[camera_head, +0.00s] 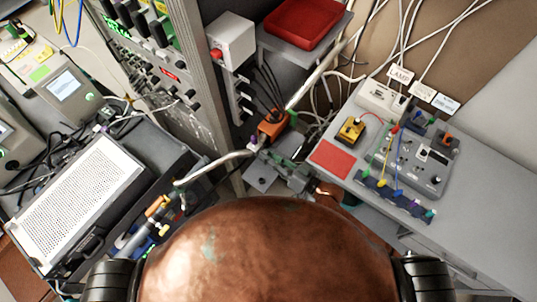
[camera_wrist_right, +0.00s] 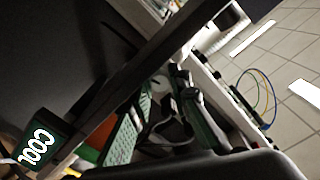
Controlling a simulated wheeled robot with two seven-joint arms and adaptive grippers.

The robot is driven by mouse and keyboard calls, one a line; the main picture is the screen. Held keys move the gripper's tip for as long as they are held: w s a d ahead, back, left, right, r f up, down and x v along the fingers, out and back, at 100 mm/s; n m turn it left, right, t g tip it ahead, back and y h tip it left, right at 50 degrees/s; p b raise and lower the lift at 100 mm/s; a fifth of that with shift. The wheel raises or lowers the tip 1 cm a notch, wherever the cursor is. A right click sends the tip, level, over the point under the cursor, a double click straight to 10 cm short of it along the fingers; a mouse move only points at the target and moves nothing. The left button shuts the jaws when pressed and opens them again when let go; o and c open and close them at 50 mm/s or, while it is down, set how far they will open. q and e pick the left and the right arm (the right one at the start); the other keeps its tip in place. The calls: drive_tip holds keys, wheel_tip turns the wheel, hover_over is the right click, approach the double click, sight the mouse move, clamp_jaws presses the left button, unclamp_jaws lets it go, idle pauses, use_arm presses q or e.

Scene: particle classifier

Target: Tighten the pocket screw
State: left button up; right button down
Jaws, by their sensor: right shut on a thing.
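I cannot pick out the pocket screw in either view. A small grey and dark cluster (camera_head: 284,169) in the middle of the head view, just beyond my copper-coloured body, looks like my right gripper. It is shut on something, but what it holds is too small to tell. It is close to an orange block (camera_head: 272,126) with black leads, left of the grey bench. In the right wrist view, dark finger-like parts (camera_wrist_right: 186,108) show in the middle, partly covered by a dark foreground shape. My left gripper does not show.
The grey bench (camera_head: 470,200) at right bears a red mat (camera_head: 331,159), a yellow box (camera_head: 351,130) and a wired panel. A perforated white case (camera_head: 75,205) fills the left. A tall rack (camera_head: 192,75) and a red tray (camera_head: 302,22) stand behind. Loose cables crowd the middle.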

drive_tip(key=shift+m, duration=0.6)
drive_tip(key=c, duration=1.8)
unclamp_jaws()
drive_tip(key=shift+f, duration=0.1)
